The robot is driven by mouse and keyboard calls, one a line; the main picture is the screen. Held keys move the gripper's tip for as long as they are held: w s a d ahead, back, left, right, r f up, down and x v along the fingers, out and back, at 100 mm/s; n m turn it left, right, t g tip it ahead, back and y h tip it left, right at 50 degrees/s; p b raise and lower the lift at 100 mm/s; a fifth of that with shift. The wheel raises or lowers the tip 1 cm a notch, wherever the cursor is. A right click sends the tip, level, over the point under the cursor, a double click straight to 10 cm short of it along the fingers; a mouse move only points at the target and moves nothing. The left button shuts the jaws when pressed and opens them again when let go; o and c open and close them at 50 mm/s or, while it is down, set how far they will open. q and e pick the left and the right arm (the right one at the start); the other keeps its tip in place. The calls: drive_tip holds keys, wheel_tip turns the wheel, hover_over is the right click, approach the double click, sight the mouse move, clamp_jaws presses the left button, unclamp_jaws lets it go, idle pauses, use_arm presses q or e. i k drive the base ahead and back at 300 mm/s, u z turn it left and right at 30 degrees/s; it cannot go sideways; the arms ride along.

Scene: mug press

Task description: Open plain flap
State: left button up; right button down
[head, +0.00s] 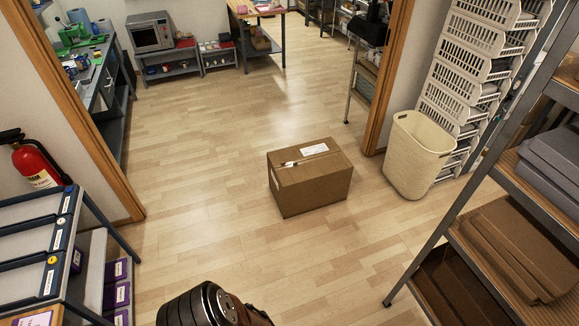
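A brown cardboard box (312,190) stands on the wooden floor in the middle of the head view. Its top looks closed. A white label (314,150) is on the top near the far side, and a small dark and white mark (289,164) lies near the left of the top. Which flap is the plain one I cannot tell from here. Neither of my grippers is in view. A dark rounded part of my own body shows at the bottom edge.
A cream basket (418,154) stands right of the box near white stacked crates (465,80). A metal shelf with flat cardboard (515,240) is at the right. A cart (40,240) and a fire extinguisher (38,163) are at the left. The floor around the box is clear.

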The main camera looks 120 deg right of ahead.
sight(296, 172)
drive_tip(key=z, duration=1.95)
